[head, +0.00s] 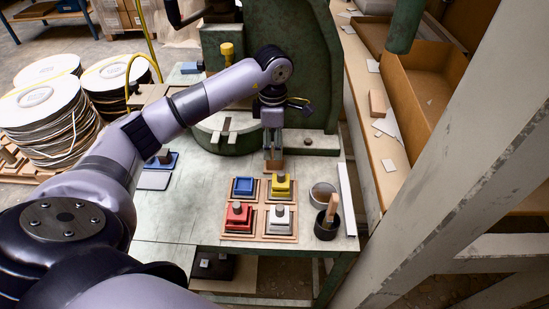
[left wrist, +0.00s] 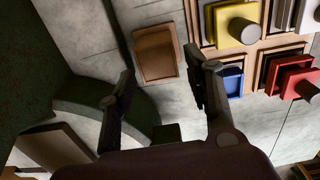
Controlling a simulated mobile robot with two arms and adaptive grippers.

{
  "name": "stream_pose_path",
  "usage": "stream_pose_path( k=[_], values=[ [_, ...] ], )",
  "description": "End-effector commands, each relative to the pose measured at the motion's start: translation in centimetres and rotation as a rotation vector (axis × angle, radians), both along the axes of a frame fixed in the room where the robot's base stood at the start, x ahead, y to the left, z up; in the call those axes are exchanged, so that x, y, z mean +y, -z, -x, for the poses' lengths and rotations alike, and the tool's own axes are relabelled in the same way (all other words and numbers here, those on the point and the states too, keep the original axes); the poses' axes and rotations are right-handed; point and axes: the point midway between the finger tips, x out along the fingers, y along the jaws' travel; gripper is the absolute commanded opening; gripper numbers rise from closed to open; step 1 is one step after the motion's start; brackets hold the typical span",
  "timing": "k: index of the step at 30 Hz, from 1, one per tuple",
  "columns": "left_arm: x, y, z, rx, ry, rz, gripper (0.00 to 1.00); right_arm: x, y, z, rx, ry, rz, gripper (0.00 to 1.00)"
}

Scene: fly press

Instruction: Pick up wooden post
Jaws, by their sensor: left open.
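The wooden post, a plain brown block (head: 274,167), stands on the grey-green table directly below my left gripper (head: 273,152). In the left wrist view the wooden post (left wrist: 156,54) shows its flat top face, beyond and roughly between the fingertips. My left gripper (left wrist: 164,88) is open and empty, pointing down, with its two fingers apart. The fingers hide part of the post in the head view; I cannot tell whether they touch it. My right gripper is not in view.
Close in front of the post is a wooden tray (head: 260,204) with blue, yellow, red and white stepped blocks. A dark cup (head: 327,229) and a grey bowl (head: 322,193) stand to its right. The green fly press (head: 287,60) rises behind. Bare table lies left of the tray.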

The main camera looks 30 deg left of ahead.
Motion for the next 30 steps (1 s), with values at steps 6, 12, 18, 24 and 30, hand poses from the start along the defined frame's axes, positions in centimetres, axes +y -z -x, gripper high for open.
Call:
stream_pose_path(
  k=[6,12,18,24,30],
  values=[
    [-0.2,2.7,-0.3,0.006,-0.001,0.002,0.47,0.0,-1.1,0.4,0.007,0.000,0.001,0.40],
    [-0.1,5.0,-0.4,0.003,0.000,0.001,0.47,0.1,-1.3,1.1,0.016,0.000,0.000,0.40],
    [-0.1,5.2,-0.4,0.001,0.001,0.001,0.47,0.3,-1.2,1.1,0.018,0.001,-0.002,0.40],
    [-0.1,5.1,-0.4,0.001,0.000,0.001,0.37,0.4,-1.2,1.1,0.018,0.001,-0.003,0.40],
    [-0.1,5.1,-0.4,0.001,0.000,0.001,0.23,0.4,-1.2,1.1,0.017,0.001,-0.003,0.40]
  ],
)
